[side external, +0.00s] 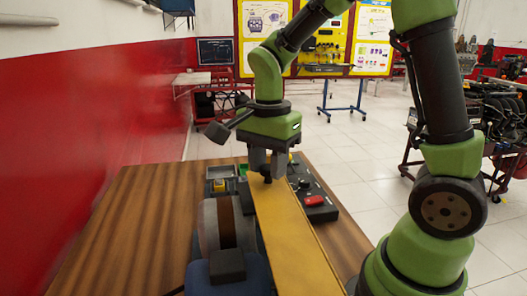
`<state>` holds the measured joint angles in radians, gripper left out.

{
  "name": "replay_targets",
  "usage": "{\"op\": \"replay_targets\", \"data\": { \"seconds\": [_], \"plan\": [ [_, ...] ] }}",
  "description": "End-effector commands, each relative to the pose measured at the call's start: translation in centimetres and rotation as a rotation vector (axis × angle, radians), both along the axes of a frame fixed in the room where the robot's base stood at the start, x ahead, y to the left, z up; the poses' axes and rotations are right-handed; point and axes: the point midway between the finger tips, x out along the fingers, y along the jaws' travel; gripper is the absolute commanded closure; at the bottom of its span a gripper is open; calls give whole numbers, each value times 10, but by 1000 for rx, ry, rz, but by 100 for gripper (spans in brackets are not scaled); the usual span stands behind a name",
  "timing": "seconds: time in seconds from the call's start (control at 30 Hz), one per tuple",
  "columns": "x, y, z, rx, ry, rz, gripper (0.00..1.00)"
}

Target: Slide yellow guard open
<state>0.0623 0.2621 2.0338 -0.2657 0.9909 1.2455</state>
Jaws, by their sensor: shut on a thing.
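The yellow guard (296,240) is a long flat panel in the side external view. It runs from below my gripper towards the bottom edge, along the right of a grey and brown wheel-like machine part. My gripper (268,174) points down at the far end of the guard. Its fingers are shut on a small dark knob (267,180) at that end. The fingers partly hide the knob, so how it joins the guard is not clear.
The machine with its grey and brown wheel (226,226) stands left of the guard on a wooden table (140,225). A dark control box with a red part (314,201) lies to the right. Small bins (221,180) stand behind. The table's left side is clear.

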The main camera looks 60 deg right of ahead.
Motion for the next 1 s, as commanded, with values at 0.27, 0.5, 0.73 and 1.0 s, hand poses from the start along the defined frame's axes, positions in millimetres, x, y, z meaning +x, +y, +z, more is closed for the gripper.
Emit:
{"op": "replay_targets", "data": {
  "seconds": [0.27,0.5,0.73,1.0],
  "plan": [
    [-48,50,1,3,-8,8,100],
    [-57,58,1,4,-9,-1,100],
    [-57,58,1,4,-8,-2,65],
    [-57,57,0,2,-5,-1,41]
  ]
}}
